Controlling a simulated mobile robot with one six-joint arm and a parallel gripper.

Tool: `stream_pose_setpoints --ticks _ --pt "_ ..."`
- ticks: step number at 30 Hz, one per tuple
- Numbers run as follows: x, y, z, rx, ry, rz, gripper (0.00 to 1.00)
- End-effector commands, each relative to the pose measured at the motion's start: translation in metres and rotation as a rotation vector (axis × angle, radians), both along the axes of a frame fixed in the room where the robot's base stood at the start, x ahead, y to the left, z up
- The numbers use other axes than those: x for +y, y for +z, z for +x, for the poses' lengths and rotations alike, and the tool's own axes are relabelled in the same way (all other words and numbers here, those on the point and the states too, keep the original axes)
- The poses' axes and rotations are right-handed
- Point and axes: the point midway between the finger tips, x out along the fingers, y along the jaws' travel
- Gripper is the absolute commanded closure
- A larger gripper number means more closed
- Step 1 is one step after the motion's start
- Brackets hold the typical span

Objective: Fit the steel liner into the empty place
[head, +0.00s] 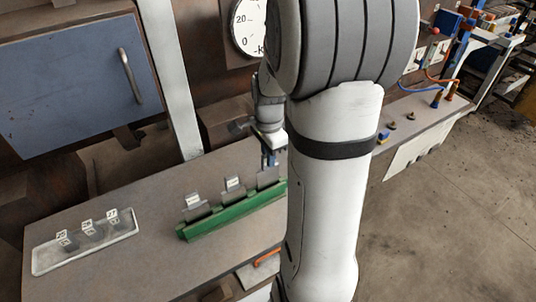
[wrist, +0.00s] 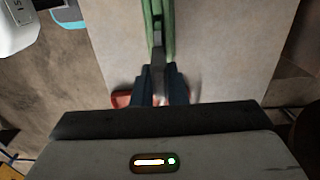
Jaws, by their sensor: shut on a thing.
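A long green holder (head: 232,212) lies on the bench, with two upright grey steel pieces with white tags in it: one at its left (head: 196,207) and one near its middle (head: 235,188). My gripper (head: 270,158) is over the holder's right part, partly hidden by my arm. It is shut on a grey steel liner (head: 267,177), which also shows between the fingers in the wrist view (wrist: 158,52). The green holder (wrist: 160,18) runs away beneath it there. I cannot tell whether the held liner sits in the holder or just above it.
A pale tray (head: 85,262) with several tagged small pieces lies at the bench's left. A blue cabinet door (head: 80,85) with a handle and a round dial (head: 249,27) stand behind. An orange-handled thing (head: 266,257) lies near the front. Bench between tray and holder is clear.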

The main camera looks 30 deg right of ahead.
Motion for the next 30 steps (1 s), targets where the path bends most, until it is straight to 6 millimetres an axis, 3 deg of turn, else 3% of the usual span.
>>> stream_pose_setpoints --ticks 30 --pt "0.0 -0.018 0.0 -0.001 0.001 0.0 1.0"
